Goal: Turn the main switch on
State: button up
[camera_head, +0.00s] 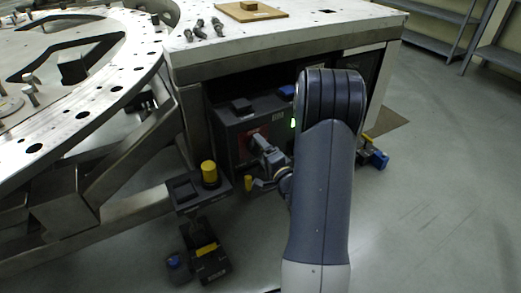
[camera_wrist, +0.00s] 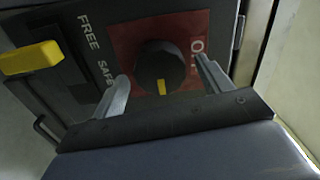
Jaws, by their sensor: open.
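The main switch is a round black knob (camera_wrist: 160,62) with a yellow mark, on a red panel (camera_wrist: 122,38) in the wrist view. The yellow mark points toward the bottom of the picture. Lettering beginning with "O" shows at the panel's right, partly hidden by a finger. My gripper (camera_wrist: 161,72) is open, with one finger on each side of the knob; I cannot tell whether they touch it. In the head view my gripper (camera_head: 257,142) is in front of the dark box (camera_head: 228,125), beside its red panel (camera_head: 243,148). The knob is hidden there.
A yellow lever (camera_wrist: 32,57) is left of the knob, near "FREE" and "SAFE" lettering. The box stands under a white-topped bench (camera_head: 300,35) with metal legs. A yellow-capped post (camera_head: 209,173) stands left of my gripper. Floor at the right (camera_head: 440,180) is clear.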

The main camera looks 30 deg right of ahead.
jog(key=s, duration=1)
jog(key=shift+d+p, duration=0.15)
jog(key=shift+p, duration=0.25)
jog(key=shift+w, duration=0.1)
jog(key=w, duration=0.5)
jog(key=w+b, duration=0.1)
jog(key=w, duration=0.4)
jog(key=shift+w+a, duration=0.2)
jog(key=shift+w, duration=0.1)
